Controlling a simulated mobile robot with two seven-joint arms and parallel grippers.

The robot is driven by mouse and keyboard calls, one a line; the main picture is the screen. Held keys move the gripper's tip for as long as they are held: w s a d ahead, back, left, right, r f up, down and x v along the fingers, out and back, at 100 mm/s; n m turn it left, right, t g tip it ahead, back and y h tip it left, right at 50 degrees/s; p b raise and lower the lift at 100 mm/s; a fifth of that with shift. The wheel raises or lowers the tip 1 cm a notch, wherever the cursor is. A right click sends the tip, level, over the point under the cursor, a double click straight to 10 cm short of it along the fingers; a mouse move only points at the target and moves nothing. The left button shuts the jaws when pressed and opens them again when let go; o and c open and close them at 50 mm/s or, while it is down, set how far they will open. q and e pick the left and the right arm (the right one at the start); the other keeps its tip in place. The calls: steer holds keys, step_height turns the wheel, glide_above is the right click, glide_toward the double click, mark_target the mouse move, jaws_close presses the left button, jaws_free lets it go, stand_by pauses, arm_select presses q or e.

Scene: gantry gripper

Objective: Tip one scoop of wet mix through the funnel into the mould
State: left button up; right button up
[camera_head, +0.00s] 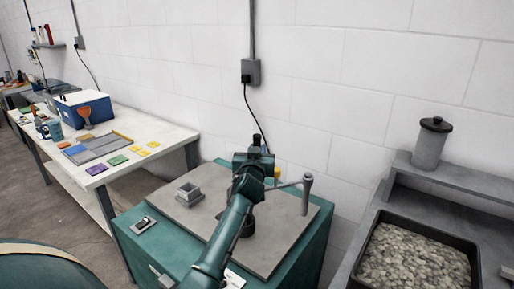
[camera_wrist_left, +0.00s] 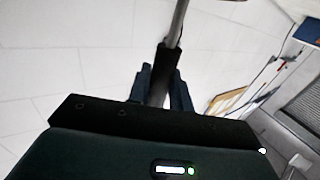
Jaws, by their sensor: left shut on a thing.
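My left gripper (camera_head: 258,166) is above the grey board on the teal cabinet. It is shut on a dark handle (camera_wrist_left: 162,72) with a pale metal shaft (camera_wrist_left: 178,22), which looks like the scoop. In the head view a thin grey rod (camera_head: 288,185) runs right from the gripper to an upright grey piece (camera_head: 307,190); I cannot tell if it holds mix. A small square grey open-topped box (camera_head: 188,194), likely the mould, stands on the board left of my arm. A dark round thing (camera_head: 247,229) is partly hidden behind my arm. I cannot make out the funnel. My right gripper is out of view.
A black tray (camera_head: 477,268) of grey pebbly material sits at the right, below a shelf with a lidded grey canister (camera_head: 430,146). A small device (camera_head: 144,225) lies on the cabinet's left edge. A white table (camera_head: 165,127) with cards and a blue cooler is at the left.

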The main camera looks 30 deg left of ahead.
arm_select(q)
steer(key=shift+s+f+b, duration=0.2)
steer(key=shift+f+b, duration=0.55)
steer(key=shift+b, duration=0.3)
steer(key=s+n+t+y+b, duration=0.1)
steer(key=n+b, duration=0.1)
steer(key=b, duration=0.3)
steer(key=s+a+n+t+y+b, duration=0.1)
steer(key=s+n+b, duration=0.1)
steer(key=b, duration=0.4)
steer(key=shift+s+a+r, duration=0.15)
steer(key=shift+s+r, duration=0.05)
arm_select(e)
steer(key=w+a+f+t+y, duration=0.1)
steer(key=a+f, duration=0.2)
steer(key=f, duration=0.2)
steer(key=shift+w+m+y, duration=0.2)
steer(key=shift+m+y, duration=0.1)
steer(key=shift+y, duration=0.1)
